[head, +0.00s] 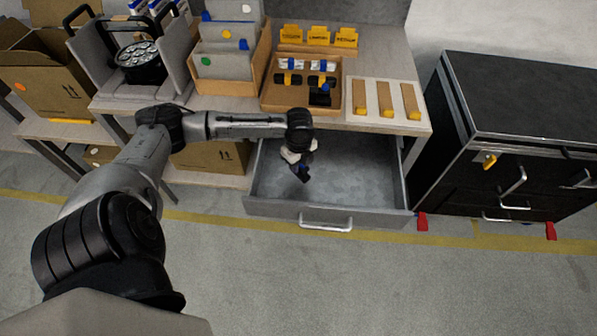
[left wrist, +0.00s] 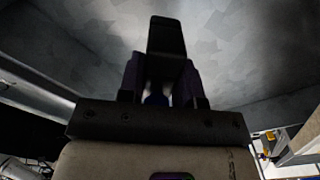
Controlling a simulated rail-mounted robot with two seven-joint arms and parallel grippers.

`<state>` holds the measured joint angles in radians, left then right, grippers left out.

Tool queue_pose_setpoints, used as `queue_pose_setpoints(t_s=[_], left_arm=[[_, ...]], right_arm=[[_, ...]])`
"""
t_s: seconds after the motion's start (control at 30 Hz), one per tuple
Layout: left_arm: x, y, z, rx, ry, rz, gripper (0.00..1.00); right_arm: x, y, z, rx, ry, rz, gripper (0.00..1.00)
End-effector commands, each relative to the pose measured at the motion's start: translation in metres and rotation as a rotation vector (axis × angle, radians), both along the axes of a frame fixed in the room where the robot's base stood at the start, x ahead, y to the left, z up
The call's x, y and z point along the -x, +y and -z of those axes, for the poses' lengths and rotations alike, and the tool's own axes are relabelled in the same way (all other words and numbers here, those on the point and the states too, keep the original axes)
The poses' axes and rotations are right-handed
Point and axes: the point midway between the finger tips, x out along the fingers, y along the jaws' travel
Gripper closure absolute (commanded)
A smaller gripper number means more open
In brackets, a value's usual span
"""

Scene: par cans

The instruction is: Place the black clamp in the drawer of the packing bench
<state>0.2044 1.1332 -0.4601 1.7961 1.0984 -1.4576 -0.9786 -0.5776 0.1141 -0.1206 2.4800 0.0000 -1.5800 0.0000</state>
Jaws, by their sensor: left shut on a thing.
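The black clamp (head: 303,174) hangs from my left gripper (head: 298,158), over the left part of the open drawer (head: 360,185) of the packing bench (head: 375,62). The left gripper is shut on the clamp. In the left wrist view the clamp (left wrist: 167,38) shows as a dark upright shape beyond the fingers, with a small blue part between them. The grey drawer floor (left wrist: 235,45) lies behind it. I cannot tell whether the clamp touches the drawer floor. The drawer is pulled out and looks empty otherwise. My right gripper is not in view.
A wooden tray (head: 270,97) with several black, blue and yellow clamps sits on the bench above the drawer. Wooden strips with yellow ends (head: 386,98) lie to its right. A black case (head: 520,130) stands right of the drawer. Cardboard boxes (head: 55,75) are at left.

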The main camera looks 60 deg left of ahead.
Motion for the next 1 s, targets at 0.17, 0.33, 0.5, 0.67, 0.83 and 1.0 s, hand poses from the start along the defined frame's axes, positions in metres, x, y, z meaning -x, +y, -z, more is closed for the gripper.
queue_pose_setpoints(t_s=[0.17,0.33,0.5,0.67,0.83,1.0], left_arm=[[0.001,0.003,0.004,0.000,-0.001,0.000,0.97],[0.001,0.002,0.023,0.002,0.001,-0.001,0.97],[0.001,0.003,0.042,0.000,-0.001,0.000,0.97],[0.001,0.003,0.041,0.000,-0.002,0.000,0.97],[0.001,0.003,0.042,0.000,-0.001,0.000,0.97],[0.001,0.002,0.044,0.000,0.000,0.000,0.60]], right_arm=[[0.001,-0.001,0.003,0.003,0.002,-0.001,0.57],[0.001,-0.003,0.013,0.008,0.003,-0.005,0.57],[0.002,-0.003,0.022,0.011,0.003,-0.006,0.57],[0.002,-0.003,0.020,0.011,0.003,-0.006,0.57],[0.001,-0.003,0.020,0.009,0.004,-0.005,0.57],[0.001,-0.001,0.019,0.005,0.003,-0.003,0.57]])
